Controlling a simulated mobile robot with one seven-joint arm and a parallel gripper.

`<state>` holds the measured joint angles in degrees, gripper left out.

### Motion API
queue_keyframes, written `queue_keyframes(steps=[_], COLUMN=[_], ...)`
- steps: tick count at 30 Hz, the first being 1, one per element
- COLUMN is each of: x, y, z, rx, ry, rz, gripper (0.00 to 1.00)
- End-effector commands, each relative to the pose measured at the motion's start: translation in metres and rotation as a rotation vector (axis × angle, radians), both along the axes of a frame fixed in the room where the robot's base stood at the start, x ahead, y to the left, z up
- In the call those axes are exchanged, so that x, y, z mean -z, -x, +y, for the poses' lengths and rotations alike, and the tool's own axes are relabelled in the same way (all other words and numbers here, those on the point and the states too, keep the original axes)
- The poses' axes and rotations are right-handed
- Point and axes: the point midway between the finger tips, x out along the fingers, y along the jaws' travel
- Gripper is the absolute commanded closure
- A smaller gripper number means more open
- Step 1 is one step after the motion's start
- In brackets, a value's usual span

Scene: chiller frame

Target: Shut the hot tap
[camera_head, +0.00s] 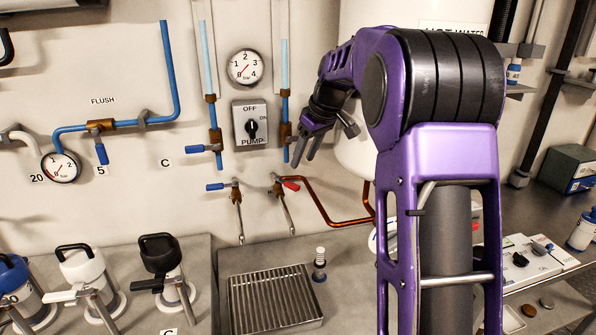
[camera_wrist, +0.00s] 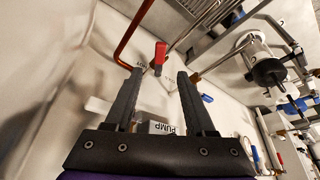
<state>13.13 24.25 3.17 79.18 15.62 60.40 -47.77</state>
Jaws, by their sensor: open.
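The hot tap is on the wall in the head view, with a short red lever (camera_head: 291,184) pointing right and slightly down from its body. A copper pipe (camera_head: 325,210) joins it from the right, and a thin spout (camera_head: 285,213) hangs below it. In the wrist view the red lever (camera_wrist: 160,52) stands just beyond my fingertips, roughly centred between them. My gripper (camera_head: 305,150) is open and empty, above and slightly right of the red lever in the head view. Its two fingers (camera_wrist: 160,76) are well apart and do not appear to touch the lever.
A blue-levered tap (camera_head: 215,187) sits left of the hot tap. Above are the pump switch (camera_head: 251,124) and blue vertical pipes. Below is a ribbed drain tray (camera_head: 272,300) with a small bottle (camera_head: 320,265) beside it. A white tank (camera_head: 362,150) stands behind my arm.

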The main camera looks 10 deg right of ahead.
Motion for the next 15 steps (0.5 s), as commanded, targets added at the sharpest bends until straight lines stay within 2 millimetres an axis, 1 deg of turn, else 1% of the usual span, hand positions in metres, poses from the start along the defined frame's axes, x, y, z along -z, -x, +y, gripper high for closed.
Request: queue_keyframes(steps=[1,6,10,15], x=[-0.014,-0.049,-0.067,-0.079], y=[0.004,0.016,0.023,0.027], z=[-0.003,-0.011,-0.015,-0.017], rx=[0.001,0.001,0.001,0.0], ry=[0.001,0.001,0.001,0.001], rz=[-0.004,-0.003,-0.003,0.0], gripper=[0.45,0.45,0.45,0.45])
